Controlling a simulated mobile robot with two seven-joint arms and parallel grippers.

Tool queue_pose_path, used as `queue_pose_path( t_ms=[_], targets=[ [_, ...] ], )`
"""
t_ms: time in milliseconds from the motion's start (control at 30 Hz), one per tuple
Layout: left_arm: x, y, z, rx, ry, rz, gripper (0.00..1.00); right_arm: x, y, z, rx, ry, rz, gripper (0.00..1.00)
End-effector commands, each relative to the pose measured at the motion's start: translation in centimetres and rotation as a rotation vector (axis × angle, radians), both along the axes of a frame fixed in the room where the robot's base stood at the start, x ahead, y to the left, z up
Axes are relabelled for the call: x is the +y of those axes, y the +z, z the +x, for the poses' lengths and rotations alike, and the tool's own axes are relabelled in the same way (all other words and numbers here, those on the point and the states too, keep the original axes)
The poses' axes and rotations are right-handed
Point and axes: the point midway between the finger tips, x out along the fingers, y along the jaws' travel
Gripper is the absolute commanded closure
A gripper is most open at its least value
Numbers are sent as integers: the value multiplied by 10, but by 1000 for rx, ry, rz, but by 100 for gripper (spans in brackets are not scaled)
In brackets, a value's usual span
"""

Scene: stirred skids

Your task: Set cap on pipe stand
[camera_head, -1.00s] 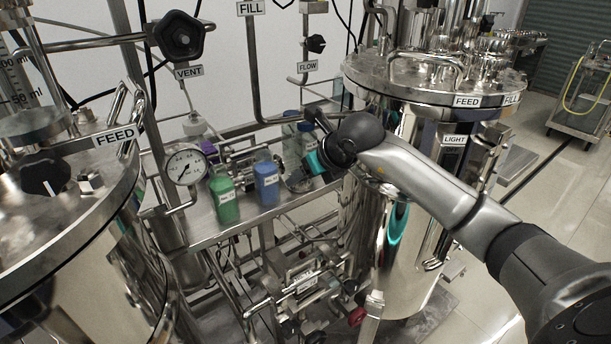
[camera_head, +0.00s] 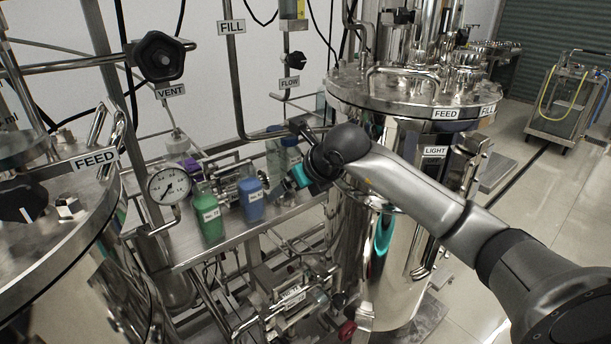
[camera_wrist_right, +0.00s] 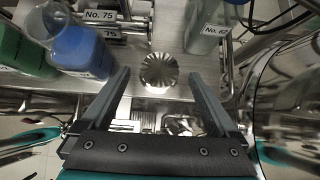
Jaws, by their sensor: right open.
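A round, ribbed silver piece that looks like the cap (camera_wrist_right: 158,73) sits at the metal shelf in the right wrist view, centred between my fingertips. My right gripper (camera_wrist_right: 160,82) is open, with one dark finger on each side of the piece and visible gaps to it. I cannot tell how far above it the fingers are. In the head view my right gripper (camera_head: 290,184) reaches over the shelf beside the bottles, mostly hidden by its own wrist. The cap is not discernible there. I cannot make out the pipe stand with certainty. My left gripper is not in view.
A green bottle (camera_head: 208,213) and a blue bottle (camera_head: 250,200) stand on the shelf (camera_head: 190,250). A clear bottle (camera_wrist_right: 207,27) is close to the right finger. A large steel tank (camera_head: 375,270) stands beside my right arm. A pressure gauge (camera_head: 168,186) is left of the bottles.

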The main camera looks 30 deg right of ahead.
Motion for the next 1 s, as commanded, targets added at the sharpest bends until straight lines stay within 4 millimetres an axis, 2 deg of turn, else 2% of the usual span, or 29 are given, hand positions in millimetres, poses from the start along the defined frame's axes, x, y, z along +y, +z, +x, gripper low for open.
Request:
queue_pose_path(
  t_ms=[300,500,700,1000],
  targets=[
    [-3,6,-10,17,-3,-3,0,-4,46,-43,1,1,-6,5],
    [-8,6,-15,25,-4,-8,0,-6,69,-65,2,0,-3,5],
    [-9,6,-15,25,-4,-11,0,-6,78,-74,4,0,-2,5],
    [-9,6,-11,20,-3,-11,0,-6,80,-75,3,1,-1,5]
  ],
)
